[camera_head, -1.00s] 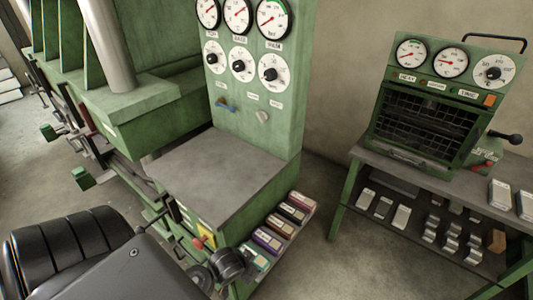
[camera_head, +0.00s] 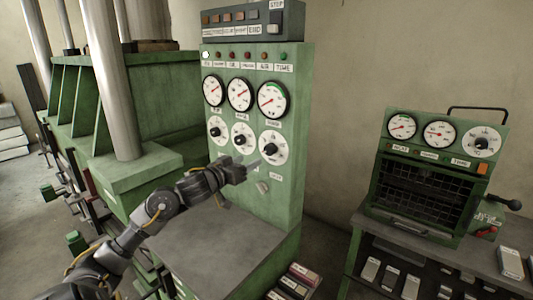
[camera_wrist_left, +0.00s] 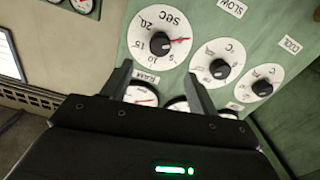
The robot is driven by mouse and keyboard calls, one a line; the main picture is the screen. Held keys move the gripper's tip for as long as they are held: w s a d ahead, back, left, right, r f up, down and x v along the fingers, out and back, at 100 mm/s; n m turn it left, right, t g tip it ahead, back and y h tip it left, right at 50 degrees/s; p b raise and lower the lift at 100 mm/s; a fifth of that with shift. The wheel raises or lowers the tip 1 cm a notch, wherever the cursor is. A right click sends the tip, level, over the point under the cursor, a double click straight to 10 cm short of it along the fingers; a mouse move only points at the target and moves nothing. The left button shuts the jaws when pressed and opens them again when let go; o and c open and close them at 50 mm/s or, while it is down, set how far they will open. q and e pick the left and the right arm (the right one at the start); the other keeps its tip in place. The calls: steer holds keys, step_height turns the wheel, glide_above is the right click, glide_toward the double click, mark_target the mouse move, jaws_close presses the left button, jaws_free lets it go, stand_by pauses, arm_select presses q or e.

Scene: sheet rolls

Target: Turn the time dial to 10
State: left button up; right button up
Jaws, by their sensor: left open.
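The time dial (camera_head: 273,147) is the rightmost of three round white dials low on the green press panel (camera_head: 290,195). In the left wrist view it appears upside down as the white face marked SEC (camera_wrist_left: 160,38), with a black knob and a red pointer. The pointer aims right there, away from the 20. My left gripper (camera_head: 252,167) is just below and left of this dial in the head view. Its two fingers stand open and empty in the left wrist view (camera_wrist_left: 157,78), with the SEC knob beyond their tips. My right gripper is not in view.
Two similar dials (camera_head: 239,138) sit left of the time dial, with gauges (camera_head: 273,99) above. A small switch (camera_head: 262,187) is below. A grey shelf (camera_head: 205,240) juts out under the panel. A green oven (camera_head: 430,185) with its own dial stands at right.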

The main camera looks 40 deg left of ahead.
mark_target(267, 150)
arm_select(q)
steer(key=w+p, duration=0.3)
steer(key=w, duration=0.6)
steer(key=shift+w+a+r, duration=0.1)
steer(key=shift+w+a, duration=0.05)
steer(key=shift+w, duration=0.8)
steer(key=shift+c, duration=0.3)
steer(key=c, duration=0.9)
